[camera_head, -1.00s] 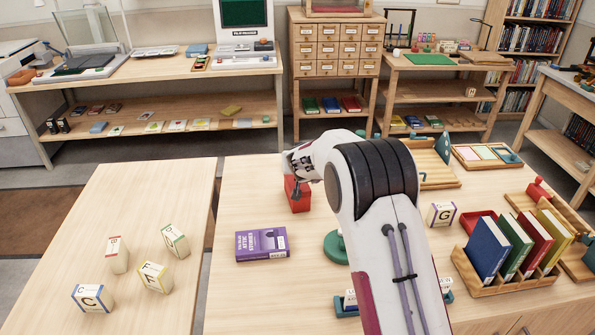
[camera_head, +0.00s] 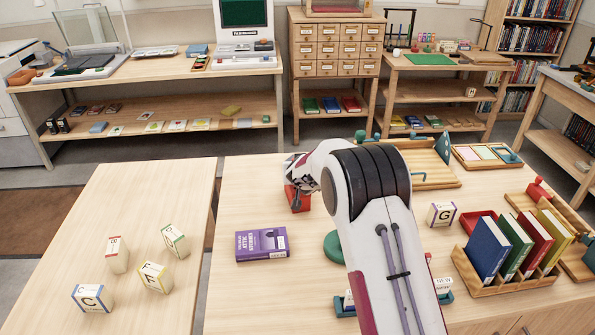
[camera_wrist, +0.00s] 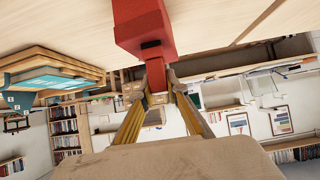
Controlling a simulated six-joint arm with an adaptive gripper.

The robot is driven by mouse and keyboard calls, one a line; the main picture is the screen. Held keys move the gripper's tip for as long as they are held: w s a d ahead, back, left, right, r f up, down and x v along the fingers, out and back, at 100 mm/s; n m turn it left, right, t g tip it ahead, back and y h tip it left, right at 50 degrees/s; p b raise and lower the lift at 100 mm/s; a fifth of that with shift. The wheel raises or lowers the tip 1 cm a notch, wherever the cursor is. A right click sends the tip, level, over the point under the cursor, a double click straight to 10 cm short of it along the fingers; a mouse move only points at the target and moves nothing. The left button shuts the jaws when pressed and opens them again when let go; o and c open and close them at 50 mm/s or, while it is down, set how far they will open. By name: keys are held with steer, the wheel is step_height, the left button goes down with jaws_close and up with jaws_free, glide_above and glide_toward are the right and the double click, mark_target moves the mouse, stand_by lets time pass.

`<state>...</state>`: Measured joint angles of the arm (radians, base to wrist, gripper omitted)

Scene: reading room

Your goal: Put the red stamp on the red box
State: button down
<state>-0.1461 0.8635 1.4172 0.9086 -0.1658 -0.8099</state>
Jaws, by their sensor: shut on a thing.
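My gripper (camera_wrist: 157,77) is shut on the narrow red part of the red stamp (camera_wrist: 152,51) in the wrist view. A wider red block, apparently the red box (camera_wrist: 143,22), is directly beyond the fingertips and runs off the top edge. I cannot tell where the stamp ends and the box begins, or whether they touch. In the head view red shows under my gripper (camera_head: 298,187) at the far left of the right-hand table (camera_head: 240,300), at the red box (camera_head: 299,203). The gripper hides its upper part.
A purple box (camera_head: 262,244) lies nearer on the same table. A green round object (camera_head: 335,247) is beside my arm. A book rack (camera_head: 505,285) and a lettered block (camera_head: 441,214) stand to the right. Lettered blocks (camera_head: 92,298) stand on the left table. Wood between is clear.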

steer(key=shift+f, duration=0.15)
steer(key=c, duration=2)
jaws_free()
steer(key=shift+r, duration=0.2)
steer(key=shift+v, duration=6)
steer(key=shift+r, duration=0.1)
